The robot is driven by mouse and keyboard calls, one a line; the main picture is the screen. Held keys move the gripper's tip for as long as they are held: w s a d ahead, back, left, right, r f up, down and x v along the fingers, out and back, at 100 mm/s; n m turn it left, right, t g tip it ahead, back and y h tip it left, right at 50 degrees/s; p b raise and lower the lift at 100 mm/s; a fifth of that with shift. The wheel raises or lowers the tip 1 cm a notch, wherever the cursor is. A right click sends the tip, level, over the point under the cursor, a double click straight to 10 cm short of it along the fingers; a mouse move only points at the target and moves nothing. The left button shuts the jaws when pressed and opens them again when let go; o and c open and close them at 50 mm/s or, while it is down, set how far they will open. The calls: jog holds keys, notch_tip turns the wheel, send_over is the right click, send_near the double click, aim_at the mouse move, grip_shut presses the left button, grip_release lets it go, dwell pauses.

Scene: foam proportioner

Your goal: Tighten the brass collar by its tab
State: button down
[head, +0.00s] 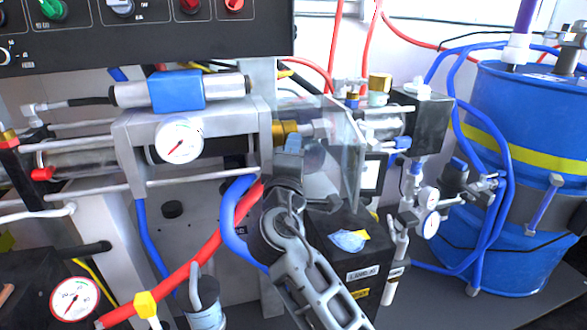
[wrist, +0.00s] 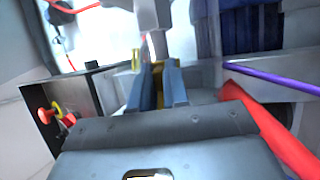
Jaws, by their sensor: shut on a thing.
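The brass collar (head: 284,132) sits on the rod at the right end of the grey cylinder block, beside a clear panel. My gripper (head: 293,146) reaches up to it from below, its blue-grey fingers at the collar's lower side. In the wrist view, my gripper (wrist: 158,76) has its two fingers close on either side of a brass piece (wrist: 157,68), part of the collar. It is shut on that piece. The fingers hide most of the tab, so its exact angle cannot be told.
The clear panel (head: 345,150) stands just right of my gripper. A pressure gauge (head: 179,140) is on the block to the left. Red and blue hoses (head: 232,215) pass left of my arm. A black box (head: 352,245) and a blue drum (head: 520,120) stand to the right.

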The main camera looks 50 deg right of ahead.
jog(key=f+h+b, duration=0.1)
jog(key=b, duration=0.2)
jog(key=shift+m, duration=0.3)
jog(key=shift+w+r+t+h+b, duration=0.1)
jog(key=shift+t+h+b, duration=0.2)
jog(key=shift+b, duration=0.75)
jog(key=c, duration=1.2)
grip_release()
jog(key=v, duration=0.7)
jog(key=shift+a, duration=0.3)
